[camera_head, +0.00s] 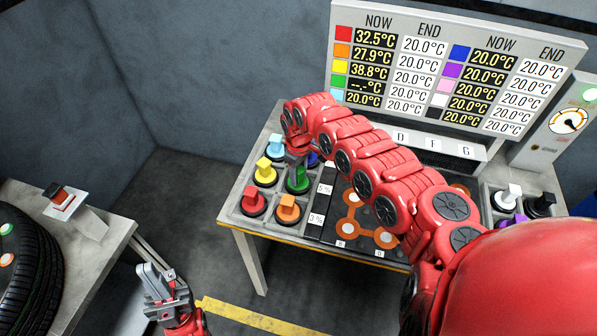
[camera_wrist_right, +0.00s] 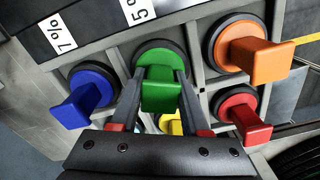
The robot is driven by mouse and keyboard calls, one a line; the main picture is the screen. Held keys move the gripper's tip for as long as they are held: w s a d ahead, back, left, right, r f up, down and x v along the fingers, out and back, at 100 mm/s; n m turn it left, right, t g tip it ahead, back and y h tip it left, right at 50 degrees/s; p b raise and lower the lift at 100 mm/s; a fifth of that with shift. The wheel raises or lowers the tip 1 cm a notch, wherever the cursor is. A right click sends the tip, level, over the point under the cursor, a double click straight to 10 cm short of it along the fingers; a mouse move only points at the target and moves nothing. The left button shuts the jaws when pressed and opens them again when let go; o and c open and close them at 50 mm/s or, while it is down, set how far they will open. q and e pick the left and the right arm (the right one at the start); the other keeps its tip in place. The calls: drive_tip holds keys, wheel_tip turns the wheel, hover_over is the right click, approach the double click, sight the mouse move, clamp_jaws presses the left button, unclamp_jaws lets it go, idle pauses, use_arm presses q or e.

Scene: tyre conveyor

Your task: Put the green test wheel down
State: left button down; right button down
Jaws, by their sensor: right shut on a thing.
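The green test wheel (camera_head: 298,182) is a green knob block on a black-rimmed disc, at a cell of the sorting tray (camera_head: 232,214). My right gripper (camera_head: 297,158) reaches down from above and is shut on its green block; in the right wrist view the fingers (camera_wrist_right: 162,80) lie on both sides of the green wheel (camera_wrist_right: 160,97). It looks upright, in or just over its cell; its underside is hidden, so I cannot tell whether it rests on the floor. My left gripper (camera_head: 158,284) hangs away at the lower left, its opening unclear.
Around it stand the blue (camera_wrist_right: 90,98), orange (camera_wrist_right: 250,50), red (camera_wrist_right: 243,115) and yellow (camera_wrist_right: 171,124) wheels, close by. A cyan wheel (camera_head: 276,146) is at the back. The display board (camera_head: 455,70) shows dashes for green. A tyre (camera_head: 30,265) lies on the left table.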

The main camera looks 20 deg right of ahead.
drive_tip(key=shift+w+d+f, duration=0.1)
drive_tip(key=shift+f, duration=0.1)
drive_tip(key=shift+f, duration=0.1)
drive_tip(key=shift+c, duration=1.9)
unclamp_jaws()
drive_tip(key=shift+r, duration=0.25)
wheel_tip(320, 180, up, 11)
drive_tip(key=b, duration=0.3)
drive_tip(key=shift+f+b, duration=0.1)
drive_tip(key=shift+b, duration=0.3)
drive_tip(key=shift+r, duration=0.5)
